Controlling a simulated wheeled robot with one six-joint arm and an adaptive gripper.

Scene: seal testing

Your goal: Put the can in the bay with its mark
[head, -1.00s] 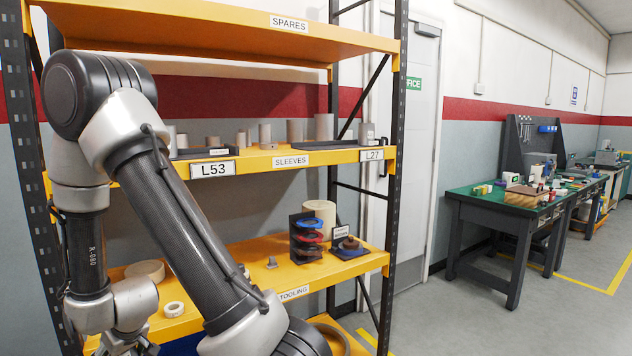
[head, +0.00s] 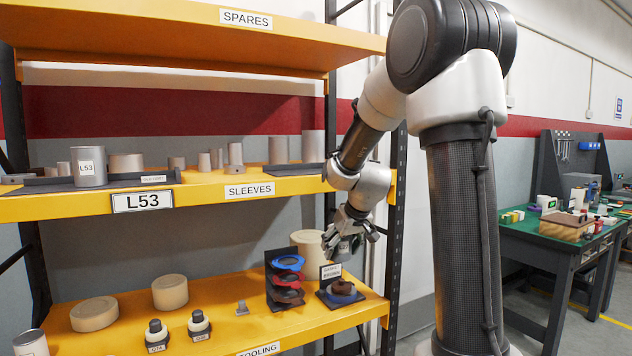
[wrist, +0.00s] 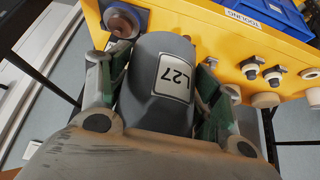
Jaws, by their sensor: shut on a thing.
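My gripper (head: 350,236) is shut on a grey can (wrist: 160,105) with a white L27 label, which fills the middle of the wrist view between the fingers. In the head view the can (head: 345,250) is small and partly hidden by the fingers, in front of the rack's right end, between the sleeves shelf and the tooling shelf. On the sleeves shelf, the L53 sign (head: 142,202) marks the left bay, where a grey L53 can (head: 89,168) stands. A dark bay mat (head: 296,171) lies at the right end; my arm hides the shelf edge there.
The tooling shelf below holds coloured rings on a stand (head: 286,277), a small blue-based fixture (head: 340,291), pale round blocks (head: 170,293) and knobbed gauges. The dark rack post (head: 398,200) stands just right of my gripper. A green workbench (head: 530,228) is at right.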

